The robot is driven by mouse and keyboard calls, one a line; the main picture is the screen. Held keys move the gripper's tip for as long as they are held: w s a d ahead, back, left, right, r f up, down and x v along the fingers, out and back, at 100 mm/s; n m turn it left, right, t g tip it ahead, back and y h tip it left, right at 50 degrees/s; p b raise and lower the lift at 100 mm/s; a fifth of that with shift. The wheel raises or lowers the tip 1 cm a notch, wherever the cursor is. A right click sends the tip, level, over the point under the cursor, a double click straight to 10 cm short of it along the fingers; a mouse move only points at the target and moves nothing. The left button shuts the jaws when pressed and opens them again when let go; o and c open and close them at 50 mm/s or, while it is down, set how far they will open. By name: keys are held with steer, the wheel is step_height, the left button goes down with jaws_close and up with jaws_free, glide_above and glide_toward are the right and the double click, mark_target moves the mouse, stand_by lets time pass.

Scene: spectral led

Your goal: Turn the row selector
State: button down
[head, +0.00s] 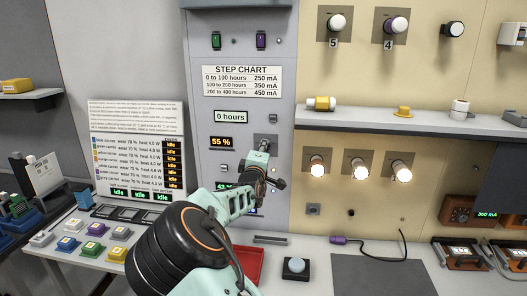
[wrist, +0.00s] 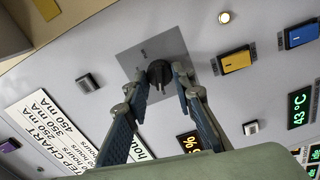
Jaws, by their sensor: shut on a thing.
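A black rotary knob (wrist: 158,72), which looks like the row selector, sits on a square grey plate (wrist: 126,58) on the panel. In the wrist view its pointer ridge stands between the fingertips of my gripper (wrist: 162,84), one finger on each side. My gripper is shut on the knob. In the head view the plate (head: 266,138) shows below the "0 hours" display, and my gripper (head: 262,150) reaches up to it. There my fingers mostly hide the knob.
The step chart (head: 241,80) is above on the same grey panel. The "55 %" display (head: 221,142) is left of the plate. Yellow (wrist: 236,60) and blue (wrist: 301,34) buttons are near the knob.

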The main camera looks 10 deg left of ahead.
steer(key=shift+n, duration=0.6)
steer(key=c, duration=1.6)
jaws_free()
steer(key=shift+s, duration=0.1)
steer(key=s, duration=1.2)
steer(key=shift+a, duration=0.15)
